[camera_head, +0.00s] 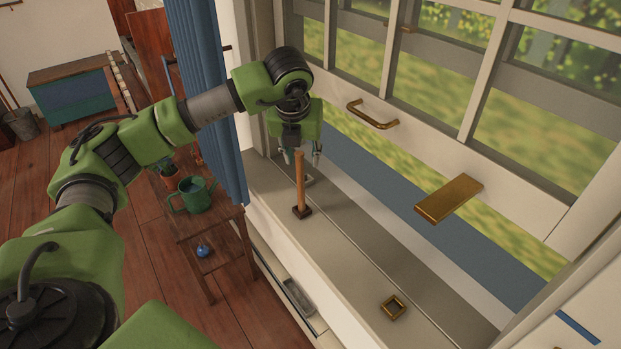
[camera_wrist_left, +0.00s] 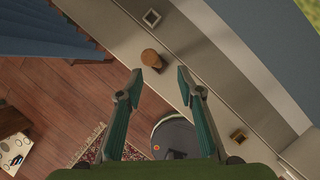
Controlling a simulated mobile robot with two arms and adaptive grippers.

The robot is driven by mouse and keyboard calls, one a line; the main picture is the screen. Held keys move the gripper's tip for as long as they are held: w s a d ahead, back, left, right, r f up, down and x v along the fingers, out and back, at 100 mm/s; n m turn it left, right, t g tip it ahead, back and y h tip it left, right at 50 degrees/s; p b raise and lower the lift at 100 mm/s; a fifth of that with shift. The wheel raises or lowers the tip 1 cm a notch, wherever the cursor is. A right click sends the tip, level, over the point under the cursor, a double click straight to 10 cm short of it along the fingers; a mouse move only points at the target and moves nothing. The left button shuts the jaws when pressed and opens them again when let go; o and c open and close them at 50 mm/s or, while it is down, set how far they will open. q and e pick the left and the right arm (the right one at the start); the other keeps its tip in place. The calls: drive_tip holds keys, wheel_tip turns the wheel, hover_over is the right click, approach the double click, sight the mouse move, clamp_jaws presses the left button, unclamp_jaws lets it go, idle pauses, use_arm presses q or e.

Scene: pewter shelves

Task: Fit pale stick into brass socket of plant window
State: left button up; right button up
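A tan-orange wooden stick (camera_head: 300,181) stands upright in a dark brown square base (camera_head: 302,212) on the sill. The wrist view shows its top end (camera_wrist_left: 150,58) just beyond my fingertips. A brass square socket (camera_head: 393,307) lies on the sill nearer the front, and also shows in the wrist view (camera_wrist_left: 238,135). My left gripper (camera_head: 302,155) is over the stick's upper end. Its two fingers (camera_wrist_left: 160,77) are apart, with nothing visibly held between them. My right gripper is out of view.
A paler square socket (camera_head: 308,180) sits behind the stick. A brass block (camera_head: 448,198) and a curved handle (camera_head: 372,114) are at the window. A blue curtain (camera_head: 205,90) and a stand with a green watering can (camera_head: 192,195) are left. The sill (camera_head: 345,252) between stick and brass socket is clear.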

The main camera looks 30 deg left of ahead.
sight(302, 173)
use_arm(q)
drive_tip(key=x, duration=0.1)
drive_tip(key=p+x, duration=0.1)
drive_tip(key=x, duration=0.1)
drive_tip(key=s+x, duration=0.1)
drive_tip(key=x, duration=0.1)
drive_tip(key=shift+f+p, duration=0.3)
drive_tip(key=shift+w+x, duration=0.2)
drive_tip(key=shift+x, duration=0.8)
drive_tip(key=shift+w+a+f+p, duration=0.2)
drive_tip(key=shift+f+p, duration=0.15)
drive_tip(key=shift+p, duration=0.35)
drive_tip(key=p+x, duration=0.1)
drive_tip(key=x, duration=0.2)
drive_tip(key=shift+w+a+f, duration=0.1)
drive_tip(key=shift+a+f, duration=0.1)
drive_tip(key=shift+f, duration=0.05)
drive_tip(key=shift+w+f, duration=0.1)
drive_tip(key=shift+f, duration=0.15)
clamp_jaws()
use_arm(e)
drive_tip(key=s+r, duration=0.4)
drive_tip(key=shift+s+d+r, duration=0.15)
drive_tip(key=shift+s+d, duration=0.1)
